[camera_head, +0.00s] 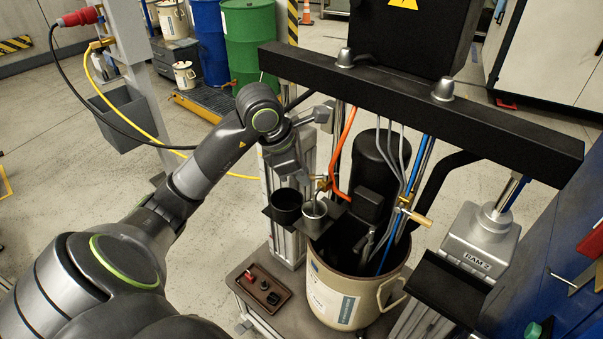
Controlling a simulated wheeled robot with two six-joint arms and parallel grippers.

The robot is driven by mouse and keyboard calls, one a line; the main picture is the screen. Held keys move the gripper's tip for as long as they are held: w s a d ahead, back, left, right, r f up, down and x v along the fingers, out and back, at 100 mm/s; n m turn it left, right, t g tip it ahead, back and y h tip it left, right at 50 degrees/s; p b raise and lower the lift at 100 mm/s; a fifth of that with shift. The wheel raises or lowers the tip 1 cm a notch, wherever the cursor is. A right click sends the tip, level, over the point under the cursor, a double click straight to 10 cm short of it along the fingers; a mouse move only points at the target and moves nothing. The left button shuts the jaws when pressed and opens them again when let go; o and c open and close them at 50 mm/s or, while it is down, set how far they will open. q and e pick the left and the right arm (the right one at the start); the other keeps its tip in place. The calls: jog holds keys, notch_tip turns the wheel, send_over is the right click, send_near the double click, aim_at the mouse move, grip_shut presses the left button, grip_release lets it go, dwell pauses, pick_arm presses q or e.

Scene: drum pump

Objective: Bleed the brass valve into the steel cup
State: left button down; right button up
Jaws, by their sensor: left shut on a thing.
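The steel cup (314,215) stands upright on a small dark shelf beside the drum's rim, next to a dark cup (286,207). My left gripper (310,184) reaches in from the left above the two cups. I cannot tell whether fluid is running into the cup. My right gripper is not in view.
An open beige drum (335,295) holds the dark pump (375,165) and hoses. A black crossbeam (420,105) spans above it. Another brass fitting (415,214) sits to the right. Ram 2 (480,240) stands at right.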

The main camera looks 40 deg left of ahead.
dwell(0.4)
pick_arm(q)
jog(key=c, duration=1.4)
grip_release()
jog(key=b+v, duration=0.1)
jog(key=v, duration=1.6)
jog(key=shift+s+r, duration=0.15)
jog(key=shift+r, duration=0.1)
